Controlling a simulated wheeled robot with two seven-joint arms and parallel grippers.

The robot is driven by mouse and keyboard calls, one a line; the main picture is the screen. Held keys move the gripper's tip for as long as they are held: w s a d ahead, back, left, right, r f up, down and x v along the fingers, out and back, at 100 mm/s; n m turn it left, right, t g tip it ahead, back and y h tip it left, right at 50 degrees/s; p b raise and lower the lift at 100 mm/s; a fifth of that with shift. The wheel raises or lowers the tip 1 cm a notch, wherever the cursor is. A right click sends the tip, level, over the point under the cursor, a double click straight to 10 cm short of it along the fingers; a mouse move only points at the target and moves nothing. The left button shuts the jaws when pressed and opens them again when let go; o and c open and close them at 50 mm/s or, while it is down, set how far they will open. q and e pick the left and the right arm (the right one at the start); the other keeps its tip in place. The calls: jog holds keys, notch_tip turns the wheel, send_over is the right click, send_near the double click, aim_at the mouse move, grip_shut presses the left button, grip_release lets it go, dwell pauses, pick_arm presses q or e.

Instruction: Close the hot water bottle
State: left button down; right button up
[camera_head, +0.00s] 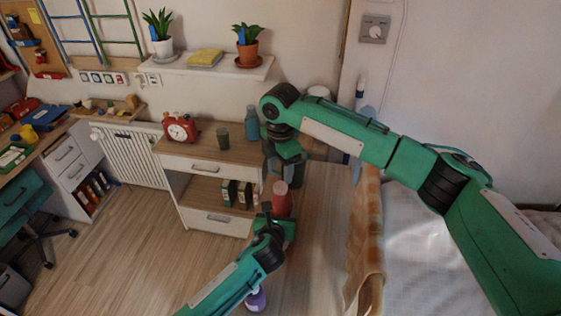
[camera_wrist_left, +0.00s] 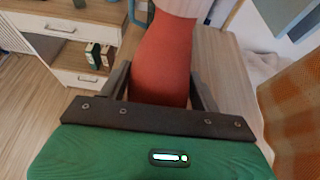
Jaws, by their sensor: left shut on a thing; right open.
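The red hot water bottle (camera_head: 281,203) stands roughly upright, low in the middle of the head view. My left gripper (camera_head: 278,222) is shut on it from below left. In the left wrist view the red body (camera_wrist_left: 162,65) sits between the two fingers of my left gripper (camera_wrist_left: 160,90), with a pale pinkish top part (camera_wrist_left: 184,7) at the upper edge. My right gripper (camera_head: 287,165) is open, pointing down just above the bottle's top. I cannot tell whether it touches the bottle. The bottle's mouth and any cap are not clearly visible.
A drawer cabinet (camera_head: 190,165) behind carries a red alarm clock (camera_head: 180,128), a dark cup (camera_head: 223,135) and a blue bottle (camera_head: 251,122). A wooden surface (camera_head: 315,240) lies right of the bottle, beside the bed with an orange blanket (camera_head: 366,230). A purple item (camera_head: 256,299) is near the left forearm.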

aim_at(280, 185)
jog(key=shift+f, duration=3.15)
jog(key=c, duration=1)
jog(key=shift+c, duration=0.2)
jog(key=m, duration=0.7)
jog(key=shift+m, duration=0.4)
jog(key=m, duration=0.7)
jog(key=o, duration=1.2)
jog(key=shift+c, duration=0.2)
